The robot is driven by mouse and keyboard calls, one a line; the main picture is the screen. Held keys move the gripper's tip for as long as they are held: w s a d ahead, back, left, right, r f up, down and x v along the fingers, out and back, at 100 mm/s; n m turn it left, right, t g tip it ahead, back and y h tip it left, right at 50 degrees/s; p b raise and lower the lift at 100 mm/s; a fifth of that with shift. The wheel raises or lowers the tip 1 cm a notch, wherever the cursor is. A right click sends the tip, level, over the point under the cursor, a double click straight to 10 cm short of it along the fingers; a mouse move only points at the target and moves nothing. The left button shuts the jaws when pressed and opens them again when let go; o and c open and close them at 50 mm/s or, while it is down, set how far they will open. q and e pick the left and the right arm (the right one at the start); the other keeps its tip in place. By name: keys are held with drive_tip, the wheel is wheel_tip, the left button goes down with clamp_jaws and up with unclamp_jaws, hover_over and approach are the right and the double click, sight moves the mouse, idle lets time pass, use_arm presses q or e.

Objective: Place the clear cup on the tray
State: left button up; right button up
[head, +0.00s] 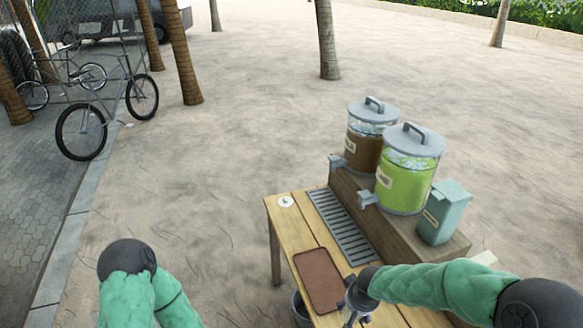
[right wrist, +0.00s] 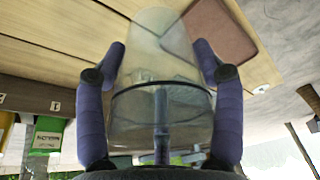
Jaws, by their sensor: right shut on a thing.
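My right gripper (head: 355,300) is at the right edge of the brown tray (head: 318,279) on the wooden table. In the right wrist view its fingers (right wrist: 160,62) are shut on the two sides of the clear cup (right wrist: 158,42). The cup is see-through, with a dark band across it. The tray also shows in the right wrist view (right wrist: 218,30), beyond the cup and to its right. In the head view the cup is hard to make out at the gripper. Of my left arm only green-sleeved links show; its gripper is out of the frame.
A metal drip grate (head: 341,225) lies behind the tray. On a raised wooden shelf stand a brown drink dispenser (head: 362,152), a green drink dispenser (head: 404,185) and a teal box (head: 443,215). A small white disc (head: 285,201) lies at the table's far-left corner.

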idle(0.5)
drive_tip(key=shift+s+a+r, duration=0.1)
drive_tip(key=shift+s+a, duration=0.05)
drive_tip(key=shift+s, duration=0.15)
drive_tip(key=s+a+r+h+b, duration=0.15)
drive_tip(key=s+b, duration=0.25)
drive_tip(key=s, duration=0.9)
drive_tip(key=shift+m+g+y, duration=0.25)
drive_tip(key=shift+m+g, duration=0.15)
drive_tip(key=shift+m, duration=0.1)
drive_tip(key=w+d+f+b, duration=0.2)
drive_tip(key=w+f, duration=0.2)
drive_tip(key=w+d+f+b, duration=0.1)
drive_tip(key=w+d+f, duration=0.1)
drive_tip(key=w+f, duration=0.2)
drive_tip(key=w+d+f+b, duration=0.2)
drive_tip(key=w+d+f, duration=0.1)
drive_tip(key=w+f, duration=0.1)
drive_tip(key=shift+w+f+b, duration=0.1)
drive_tip(key=shift+f+b, duration=0.2)
drive_tip(key=shift+f, duration=0.25)
drive_tip(key=shift+r, duration=0.1)
